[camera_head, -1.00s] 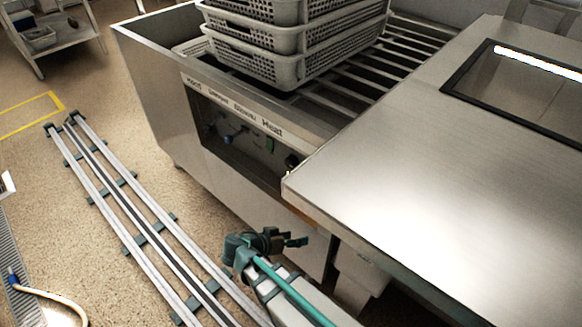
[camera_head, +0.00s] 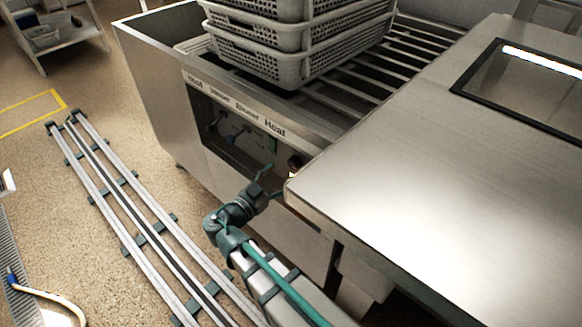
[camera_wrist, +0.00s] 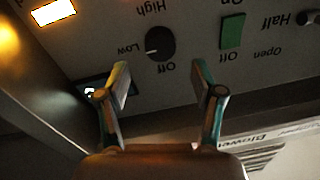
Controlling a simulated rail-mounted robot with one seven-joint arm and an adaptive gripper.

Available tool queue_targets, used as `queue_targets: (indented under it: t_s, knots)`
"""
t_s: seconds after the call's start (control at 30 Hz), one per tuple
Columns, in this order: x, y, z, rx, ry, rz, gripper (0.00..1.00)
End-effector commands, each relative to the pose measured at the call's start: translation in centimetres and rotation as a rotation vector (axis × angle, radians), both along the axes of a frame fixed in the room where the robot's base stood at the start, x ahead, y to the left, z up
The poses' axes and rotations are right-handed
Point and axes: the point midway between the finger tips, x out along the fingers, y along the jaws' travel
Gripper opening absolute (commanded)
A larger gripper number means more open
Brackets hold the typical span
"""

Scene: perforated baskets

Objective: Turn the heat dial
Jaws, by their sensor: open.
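The heat dial is a round black knob (camera_wrist: 160,44) with a pale pointer mark, on the control panel in the wrist view. Off, Low and High labels stand around it, upside down in this view; the pointer is on the side of Low. In the head view the dial (camera_head: 294,162) is a small dark knob at the panel's right end, under the word Heat. My gripper (camera_wrist: 160,78) is open and empty, its fingers pointing at the panel either side of the dial's line, apart from it. In the head view my gripper (camera_head: 266,180) is just below and left of the dial.
A green switch (camera_wrist: 232,31) sits beside the dial. A lit indicator (camera_wrist: 53,12) shows at the upper left. The metal counter's corner (camera_head: 290,186) is close to my gripper. Perforated baskets (camera_head: 285,65) are stacked on the rollers above the panel.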

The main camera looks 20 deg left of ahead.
Motion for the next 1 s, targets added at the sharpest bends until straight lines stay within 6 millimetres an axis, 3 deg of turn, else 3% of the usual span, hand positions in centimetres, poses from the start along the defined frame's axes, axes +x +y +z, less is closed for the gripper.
queue_targets:
  t_s: [0.3, 0.73, 1.0]
  knots:
    - [4.2, -1.7, -0.1, 0.000, 0.002, -0.002, 0.67]
    - [5.0, -2.1, 0.0, -0.001, 0.002, 0.001, 0.67]
    - [5.0, -2.1, 0.0, -0.001, 0.003, 0.000, 0.24]
